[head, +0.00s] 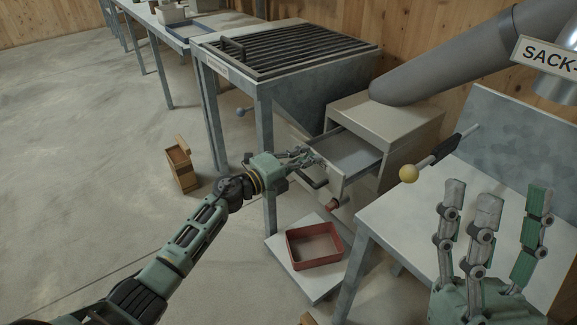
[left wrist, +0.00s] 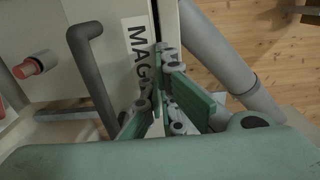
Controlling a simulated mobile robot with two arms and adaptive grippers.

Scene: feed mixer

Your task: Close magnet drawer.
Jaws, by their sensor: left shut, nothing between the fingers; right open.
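The magnet drawer (head: 350,153) is pulled part way out of its beige housing (head: 390,115), with its grey inside showing in the head view. In the left wrist view its front (left wrist: 112,70) carries a label starting "MAG" and a dark bar handle (left wrist: 88,72). My left gripper (head: 310,158) is shut and empty at the drawer front, beside the handle and close to the label; I cannot tell whether it touches. My right gripper (head: 490,225) is open and empty over the white table at the right, away from the drawer.
A grated hopper (head: 290,50) stands behind the drawer. A red tray (head: 314,262) sits on a low white platform below. A wooden box (head: 180,165) stands on the open floor at left.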

